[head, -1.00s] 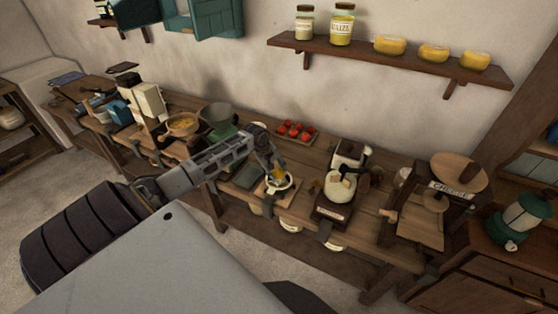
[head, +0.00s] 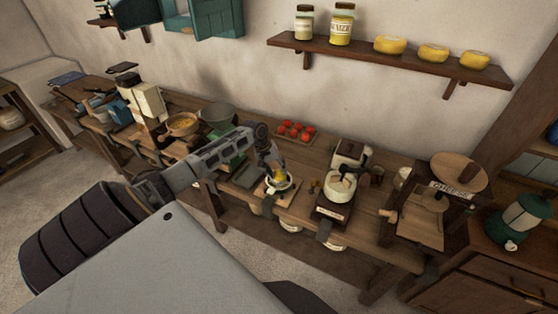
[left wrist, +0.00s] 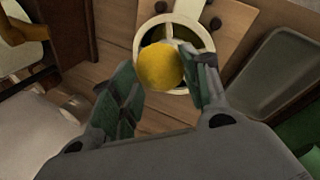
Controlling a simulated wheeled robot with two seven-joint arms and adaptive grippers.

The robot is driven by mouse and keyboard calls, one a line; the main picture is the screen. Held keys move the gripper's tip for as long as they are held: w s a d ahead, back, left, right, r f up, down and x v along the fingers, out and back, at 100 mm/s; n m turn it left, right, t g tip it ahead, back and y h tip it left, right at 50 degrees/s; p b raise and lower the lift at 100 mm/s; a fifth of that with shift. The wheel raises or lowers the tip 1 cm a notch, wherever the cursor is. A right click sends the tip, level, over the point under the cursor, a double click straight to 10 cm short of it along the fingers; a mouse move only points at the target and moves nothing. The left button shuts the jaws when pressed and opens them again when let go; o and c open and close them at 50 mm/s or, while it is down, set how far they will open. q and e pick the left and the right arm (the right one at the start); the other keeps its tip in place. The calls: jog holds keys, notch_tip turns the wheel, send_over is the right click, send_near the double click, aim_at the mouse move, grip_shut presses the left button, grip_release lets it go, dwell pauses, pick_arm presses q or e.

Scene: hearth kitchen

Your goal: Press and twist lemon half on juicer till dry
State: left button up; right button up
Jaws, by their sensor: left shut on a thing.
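The yellow lemon half (head: 280,176) is in my left gripper (head: 273,162), over the juicer. In the left wrist view the lemon half (left wrist: 160,67) sits at the tips of the two green-padded fingers of the left gripper (left wrist: 165,78). The juicer (head: 287,185) is a pale ring-shaped dish on a wooden board. In the left wrist view the juicer's rim (left wrist: 148,32) shows behind the lemon half, which covers part of it. I cannot tell whether the lemon half touches the juicer's middle. My right gripper is not in view.
A wooden grinder box (head: 335,211) with a pale bowl stands right of the juicer. A tray of red tomatoes (head: 296,132) lies behind. A grey tray (left wrist: 271,73) lies beside the board. A cheese press (head: 450,190) stands farther right.

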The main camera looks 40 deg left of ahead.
aim_at(276, 171)
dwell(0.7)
pick_arm(q)
jog(key=shift+f+n+t+y, duration=0.15)
jog(key=shift+n+t+y, duration=0.15)
jog(key=shift+n, duration=0.9)
jog(key=shift+s+a+f+n+t+y, duration=0.15)
jog(key=shift+n+y, duration=0.2)
jog(key=shift+n, duration=0.65)
jog(key=shift+w+a+f+n+t+y, duration=0.15)
jog(key=shift+n+y, duration=0.2)
jog(key=shift+n, duration=0.65)
jog(key=shift+s, duration=0.1)
jog(key=shift+r, duration=0.2)
jog(key=shift+a+r, duration=0.1)
jog(key=shift+r, duration=0.7)
jog(key=shift+w+r, duration=0.15)
jog(key=shift+r, duration=1.2)
jog(key=shift+w+r, duration=0.1)
jog(key=shift+r, duration=1.25)
